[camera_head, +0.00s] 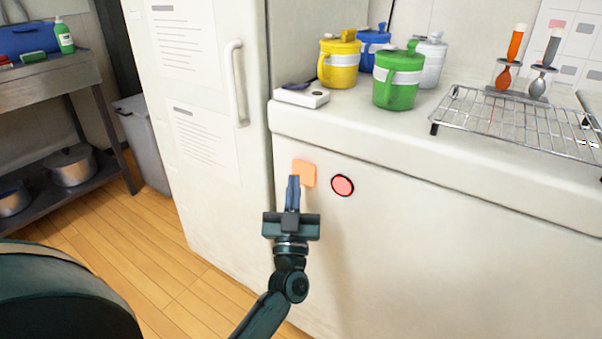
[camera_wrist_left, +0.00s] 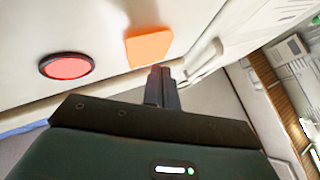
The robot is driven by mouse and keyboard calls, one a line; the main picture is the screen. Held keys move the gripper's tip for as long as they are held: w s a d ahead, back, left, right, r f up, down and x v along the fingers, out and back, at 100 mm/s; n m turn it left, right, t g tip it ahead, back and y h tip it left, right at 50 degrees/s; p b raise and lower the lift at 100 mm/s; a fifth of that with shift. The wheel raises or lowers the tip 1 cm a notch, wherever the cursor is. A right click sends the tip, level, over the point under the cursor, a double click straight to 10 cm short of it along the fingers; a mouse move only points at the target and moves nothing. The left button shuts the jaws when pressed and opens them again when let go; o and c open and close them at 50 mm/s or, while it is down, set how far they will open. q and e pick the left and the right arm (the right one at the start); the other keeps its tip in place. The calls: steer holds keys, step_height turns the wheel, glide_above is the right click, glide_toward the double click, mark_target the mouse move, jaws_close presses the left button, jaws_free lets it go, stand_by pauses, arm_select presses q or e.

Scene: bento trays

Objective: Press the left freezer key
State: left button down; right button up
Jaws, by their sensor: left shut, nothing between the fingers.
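Two keys are on the front of the white freezer (camera_head: 430,220). The left one is an orange square key (camera_head: 305,172), and to its right is a round red key (camera_head: 343,185) with a dark rim. My left gripper (camera_head: 293,180) is shut and empty, with its fingertips at the lower left edge of the orange key. In the left wrist view the orange key (camera_wrist_left: 148,46) is just beyond the fingertips (camera_wrist_left: 160,72), and the red key (camera_wrist_left: 66,66) is to the left. I cannot tell whether the fingertips touch the orange key. My right gripper is not in view.
On the freezer top stand yellow (camera_head: 339,62), blue (camera_head: 373,45), green (camera_head: 398,80) and white (camera_head: 431,52) lidded jugs. A wire rack (camera_head: 510,118) and a small white device (camera_head: 301,96) are there too. A tall white fridge (camera_head: 205,130) stands left.

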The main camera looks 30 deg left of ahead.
arm_select(q)
steer(key=s+p, duration=0.3)
steer(key=s, duration=0.3)
steer(key=shift+a, duration=0.2)
stand_by(0.5)
